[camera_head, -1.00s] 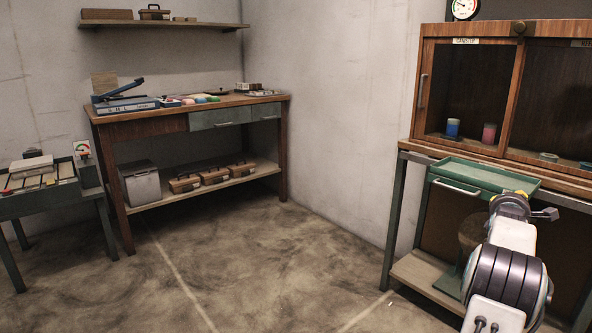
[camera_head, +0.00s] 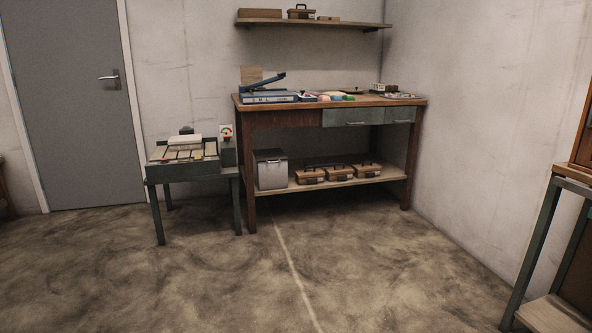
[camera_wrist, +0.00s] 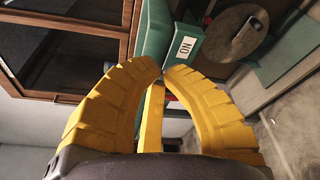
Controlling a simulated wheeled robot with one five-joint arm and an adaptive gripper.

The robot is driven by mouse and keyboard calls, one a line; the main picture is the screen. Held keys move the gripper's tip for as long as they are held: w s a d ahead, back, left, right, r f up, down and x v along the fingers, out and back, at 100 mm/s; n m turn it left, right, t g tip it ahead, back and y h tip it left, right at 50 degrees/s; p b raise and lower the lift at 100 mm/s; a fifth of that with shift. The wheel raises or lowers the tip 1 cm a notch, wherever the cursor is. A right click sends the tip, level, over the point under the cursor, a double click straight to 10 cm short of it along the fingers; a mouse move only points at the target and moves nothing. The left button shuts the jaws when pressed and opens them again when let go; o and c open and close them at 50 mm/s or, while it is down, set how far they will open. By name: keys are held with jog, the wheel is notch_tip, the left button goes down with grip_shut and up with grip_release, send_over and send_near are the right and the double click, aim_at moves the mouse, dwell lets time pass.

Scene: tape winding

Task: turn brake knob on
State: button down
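My gripper (camera_wrist: 163,70) shows in the wrist view as two curved yellow fingers, with their tips together or nearly so. No object is seen held between the tips. Just beyond the tips is a green body (camera_wrist: 157,30) with a white label (camera_wrist: 185,48) that reads ON, turned in the picture. I cannot make out the brake knob for certain. My gripper is outside the head view.
In the head view, a workbench (camera_head: 300,115) stands at the back wall, with a small green table (camera_head: 190,172) left of it and a grey door (camera_head: 75,100). Open floor lies in front. A metal-legged bench (camera_head: 535,250) is at the right edge. The wrist view shows a round disc (camera_wrist: 228,38).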

jog(key=shift+w+a+f+b, duration=0.1)
jog(key=shift+w+f+b, duration=0.1)
jog(key=shift+f+b, duration=0.35)
dwell(0.9)
jog(key=shift+s+f+b, duration=0.45)
jog(key=shift+f+b, duration=0.3)
dwell(0.8)
jog(key=shift+s+d, duration=0.25)
jog(key=shift+s, duration=0.1)
jog(key=shift+r, duration=0.2)
